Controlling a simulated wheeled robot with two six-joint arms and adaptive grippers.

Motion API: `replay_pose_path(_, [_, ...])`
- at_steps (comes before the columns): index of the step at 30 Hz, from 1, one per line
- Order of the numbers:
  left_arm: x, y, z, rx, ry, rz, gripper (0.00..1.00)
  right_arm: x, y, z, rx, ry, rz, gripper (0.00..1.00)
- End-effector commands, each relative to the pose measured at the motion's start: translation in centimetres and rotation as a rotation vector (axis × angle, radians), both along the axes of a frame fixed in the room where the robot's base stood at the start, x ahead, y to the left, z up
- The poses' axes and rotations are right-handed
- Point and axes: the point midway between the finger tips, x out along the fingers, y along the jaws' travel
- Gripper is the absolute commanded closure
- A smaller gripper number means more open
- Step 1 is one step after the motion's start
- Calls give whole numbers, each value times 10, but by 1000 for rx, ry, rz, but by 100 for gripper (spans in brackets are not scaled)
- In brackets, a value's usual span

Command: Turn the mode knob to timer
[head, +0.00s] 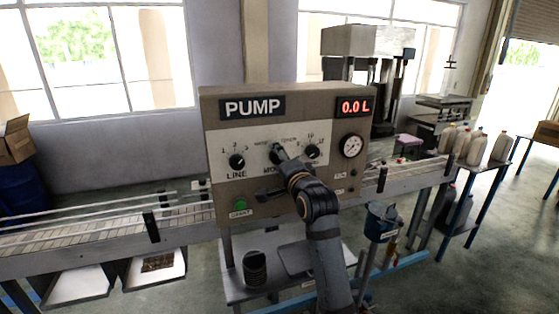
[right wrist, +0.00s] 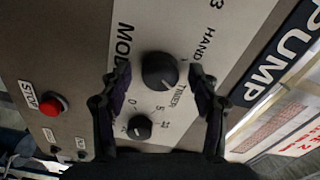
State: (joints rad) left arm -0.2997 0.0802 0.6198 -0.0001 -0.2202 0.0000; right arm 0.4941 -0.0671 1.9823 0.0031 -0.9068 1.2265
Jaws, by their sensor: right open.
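The grey-brown pump panel (head: 222,128) faces me in the head view, with its LINE knob (head: 237,161) at the left. The black mode knob (right wrist: 159,70) shows in the right wrist view beside the words HAND and TIMER. Its pointer direction is too dark to tell. My right gripper (right wrist: 158,74) is open, with one finger on each side of the mode knob. Gaps show between knob and fingers. In the head view my right gripper (head: 281,156) covers most of this knob. My left gripper is not in view.
A smaller numbered knob (right wrist: 140,127) sits close to the mode knob. The panel also has a red button (right wrist: 51,104), a green START button (head: 240,202), a gauge (head: 351,146) and a display (head: 355,107) reading 0.0 L. A conveyor (head: 100,232) runs past the panel.

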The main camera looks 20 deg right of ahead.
Motion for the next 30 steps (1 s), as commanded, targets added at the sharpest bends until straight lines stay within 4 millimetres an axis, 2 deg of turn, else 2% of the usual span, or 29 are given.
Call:
replay_pose_path(4, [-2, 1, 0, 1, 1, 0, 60, -3, 0, 0, 0, 0, 0, 39])
replay_pose_path(7, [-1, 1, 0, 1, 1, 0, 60, -16, 0, 0, 0, -2, 1, 39])
replay_pose_path(15, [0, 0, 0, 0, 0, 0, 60, -81, -3, 0, 1, -1, 0, 39])
replay_pose_path(21, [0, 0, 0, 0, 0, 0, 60, -113, -4, -1, 2, 0, 1, 39])
replay_pose_path(30, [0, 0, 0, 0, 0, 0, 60, -120, -4, 0, 0, 0, 0, 39])
